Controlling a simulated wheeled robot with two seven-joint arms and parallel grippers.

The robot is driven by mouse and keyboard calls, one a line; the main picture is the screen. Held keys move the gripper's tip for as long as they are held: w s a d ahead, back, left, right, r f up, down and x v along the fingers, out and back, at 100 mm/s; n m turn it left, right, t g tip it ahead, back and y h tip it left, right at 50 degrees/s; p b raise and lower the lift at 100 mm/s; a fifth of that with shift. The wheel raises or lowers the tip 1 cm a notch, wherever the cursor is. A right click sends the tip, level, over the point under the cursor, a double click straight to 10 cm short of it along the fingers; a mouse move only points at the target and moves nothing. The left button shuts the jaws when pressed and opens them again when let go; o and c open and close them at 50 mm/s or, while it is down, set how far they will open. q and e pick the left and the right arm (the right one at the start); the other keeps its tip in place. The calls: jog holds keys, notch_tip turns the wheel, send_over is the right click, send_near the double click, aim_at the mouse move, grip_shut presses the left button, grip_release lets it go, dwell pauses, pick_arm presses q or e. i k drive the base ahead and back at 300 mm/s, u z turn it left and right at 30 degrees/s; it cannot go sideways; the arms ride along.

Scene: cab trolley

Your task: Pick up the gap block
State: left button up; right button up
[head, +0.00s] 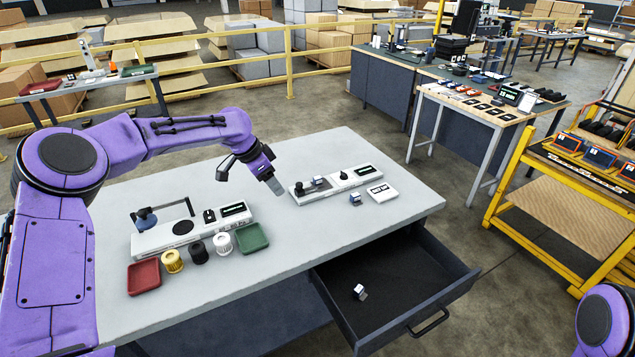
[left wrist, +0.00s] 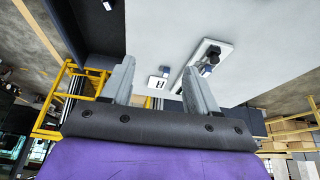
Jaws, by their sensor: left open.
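Several small silver-and-blue blocks are in view, and I cannot tell by markings which is the gap block. One block (head: 355,199) sits on the table beside the white sign plate; it also shows between the fingers in the left wrist view (left wrist: 165,71). My left gripper (head: 248,179) is open and empty above the table, left of that fixture. My right gripper is out of view.
The white sign plate (head: 382,192) lies by the fixture. At the table's left are another fixture (head: 192,230), a red tray (head: 144,277), a green tray (head: 252,238) and several small cylinders (head: 198,252). The front middle of the table is clear.

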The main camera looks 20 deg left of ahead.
aim_at(318, 181)
jog(key=u, duration=0.05)
jog(key=i, duration=1)
jog(key=z, duration=0.05)
